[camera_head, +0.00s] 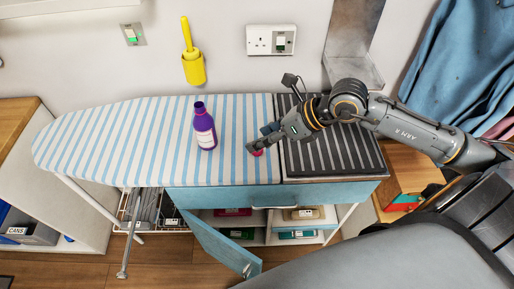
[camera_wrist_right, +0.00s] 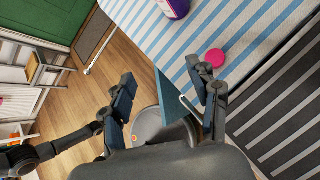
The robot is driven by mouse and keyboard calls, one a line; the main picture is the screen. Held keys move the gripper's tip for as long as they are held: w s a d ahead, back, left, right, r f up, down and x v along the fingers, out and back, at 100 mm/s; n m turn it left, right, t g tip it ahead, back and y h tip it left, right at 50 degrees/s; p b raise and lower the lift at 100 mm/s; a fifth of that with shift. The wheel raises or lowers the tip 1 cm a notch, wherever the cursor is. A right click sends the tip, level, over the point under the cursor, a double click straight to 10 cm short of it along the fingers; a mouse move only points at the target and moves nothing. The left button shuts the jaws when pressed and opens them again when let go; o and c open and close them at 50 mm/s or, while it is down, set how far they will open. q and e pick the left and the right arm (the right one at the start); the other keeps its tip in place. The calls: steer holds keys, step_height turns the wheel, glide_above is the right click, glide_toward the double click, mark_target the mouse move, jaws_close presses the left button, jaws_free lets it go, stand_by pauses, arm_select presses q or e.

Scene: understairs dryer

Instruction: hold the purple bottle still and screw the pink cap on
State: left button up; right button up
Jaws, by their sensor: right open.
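The purple bottle (camera_head: 204,128) stands upright on the striped ironing board, with a white label and a dark purple top end. Its lower part also shows at the top of the right wrist view (camera_wrist_right: 176,7). The pink cap (camera_head: 258,152) lies on the board to the right of the bottle, partly hidden by my right gripper (camera_head: 259,139). In the right wrist view the cap (camera_wrist_right: 215,57) lies just beyond one fingertip of the open, empty right gripper (camera_wrist_right: 163,78), not between the fingers.
The ironing board (camera_head: 110,140) is clear left of the bottle. A dark ribbed mat (camera_head: 335,152) covers its right end. A yellow holder (camera_head: 194,70) and a socket (camera_head: 271,40) are on the wall. A blue cabinet door (camera_head: 222,245) hangs open below.

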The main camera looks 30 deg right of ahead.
steer(key=d+f+h, duration=0.1)
steer(key=d+h, duration=0.2)
steer(key=d, duration=0.4)
steer(key=shift+w+f+h, duration=0.15)
steer(key=shift+w+h, duration=0.1)
steer(key=shift+h, duration=0.05)
steer(key=shift+a+f, duration=0.1)
steer(key=shift+n, duration=0.3)
steer(key=p+x, duration=0.1)
steer(key=x, duration=0.7)
steer(key=shift+s+a+f, duration=0.1)
steer(key=shift+a+f, duration=0.05)
steer(key=shift+f, duration=0.1)
steer(key=shift+g+p, duration=0.3)
